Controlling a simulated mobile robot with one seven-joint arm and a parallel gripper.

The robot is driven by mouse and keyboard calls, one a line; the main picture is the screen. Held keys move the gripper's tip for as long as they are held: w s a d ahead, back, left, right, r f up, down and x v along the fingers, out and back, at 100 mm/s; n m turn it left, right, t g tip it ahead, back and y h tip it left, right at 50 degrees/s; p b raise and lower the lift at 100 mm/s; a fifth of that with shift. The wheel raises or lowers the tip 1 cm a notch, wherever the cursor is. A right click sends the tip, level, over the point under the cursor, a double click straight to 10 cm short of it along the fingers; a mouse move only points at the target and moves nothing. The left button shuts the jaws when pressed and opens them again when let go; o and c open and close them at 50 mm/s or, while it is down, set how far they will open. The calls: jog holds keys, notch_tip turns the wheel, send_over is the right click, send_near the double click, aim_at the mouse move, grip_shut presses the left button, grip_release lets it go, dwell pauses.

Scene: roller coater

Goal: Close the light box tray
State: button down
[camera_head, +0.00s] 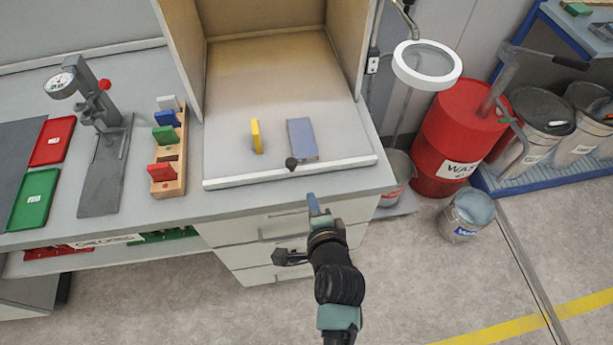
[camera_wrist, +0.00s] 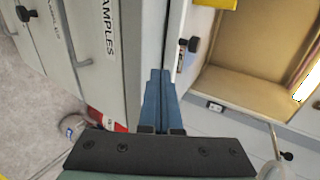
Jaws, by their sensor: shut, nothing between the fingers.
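The light box (camera_head: 280,20) has a tan interior and stands on the counter; it also shows in the wrist view (camera_wrist: 250,45). Its pale tray (camera_head: 225,150) sticks out in front with a raised white front edge and a dark knob (camera_head: 291,163). The knob also shows in the wrist view (camera_wrist: 193,44). A yellow block (camera_head: 257,136) and a blue-grey block (camera_head: 302,139) are on the tray. My gripper (camera_head: 313,198) has its blue fingers together and empty, in front of the tray edge and slightly right of the knob. I see no contact with the tray.
A wooden rack of coloured blocks (camera_head: 168,160) and a gauge stand (camera_head: 100,150) are on the counter at left. Drawers (camera_head: 245,255) with handles are below. A magnifier lamp (camera_head: 427,64), red drum (camera_head: 455,135) and buckets (camera_head: 468,215) are at right. The foreground floor is open.

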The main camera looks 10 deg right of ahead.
aim_at(304, 172)
jog(key=shift+w+f+p, duration=0.1)
jog(key=shift+w+f, duration=0.2)
jog(key=shift+w, duration=0.85)
jog(key=shift+w+f+p, duration=0.1)
jog(key=shift+w+f, duration=0.15)
jog(key=shift+w, duration=0.95)
jog(key=shift+w+f+p, duration=0.1)
jog(key=shift+w+f, duration=0.2)
jog(key=shift+w, duration=0.85)
jog(key=shift+w, duration=0.1)
